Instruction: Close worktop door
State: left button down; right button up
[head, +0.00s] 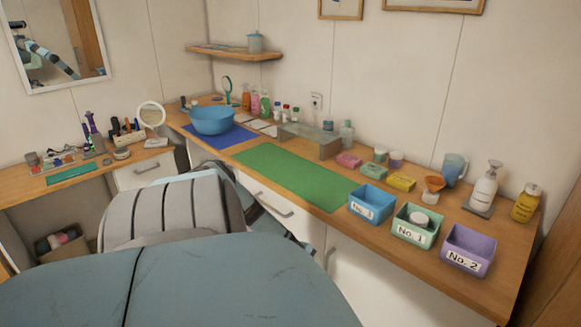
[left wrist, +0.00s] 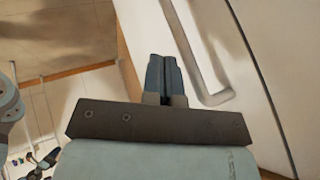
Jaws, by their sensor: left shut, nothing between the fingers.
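A white cabinet door (head: 375,285) with a metal handle (head: 329,258) stands under the wooden worktop (head: 465,240) in the head view. How far it is open is hard to tell there. In the left wrist view a white door or drawer front (left wrist: 208,35) fills the upper right, with a long bar handle (left wrist: 207,75). My left gripper (left wrist: 165,62) is shut and empty, its fingertips just left of that handle and near the white front; contact cannot be told. My own body hides the lower part of the head view. My right gripper is not in view.
The worktop carries a blue basin (head: 211,121), a green mat (head: 290,176) and small bins, including a purple one (head: 468,251) near its front edge. A white drawer (head: 262,193) sits under the worktop. A wooden side table (head: 25,186) stands at left.

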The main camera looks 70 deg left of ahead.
pick_arm(q)
jog(key=p+v, duration=0.1)
jog(key=v, duration=0.9)
jog(key=shift+s, duration=0.2)
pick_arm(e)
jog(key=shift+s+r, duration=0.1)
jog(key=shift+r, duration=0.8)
